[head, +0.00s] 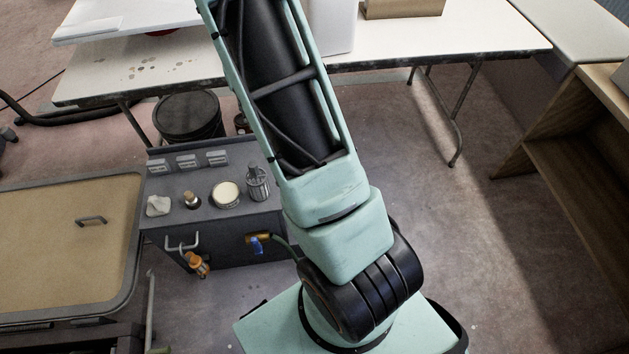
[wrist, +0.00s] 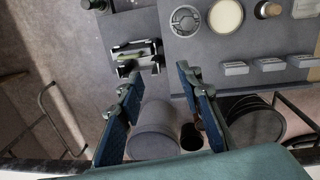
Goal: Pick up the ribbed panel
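I cannot pick out a ribbed panel for certain in either view. In the wrist view my gripper (wrist: 160,84) shows two blue-padded fingers spread well apart with nothing between them. It hangs above the floor beside the grey cabinet, apart from any object. In the head view my arm runs up out of the top of the picture, so the gripper is not seen there. My arm also hides part of the white table (head: 440,40) and the floor behind it.
The grey cabinet (head: 222,220) carries a cream-topped tin (head: 226,195), a metal holder (head: 257,183) and several small light blocks (head: 187,161). A black bucket (head: 188,117) stands under the table. A tan-topped bench (head: 60,245) is at left. Floor at right is clear.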

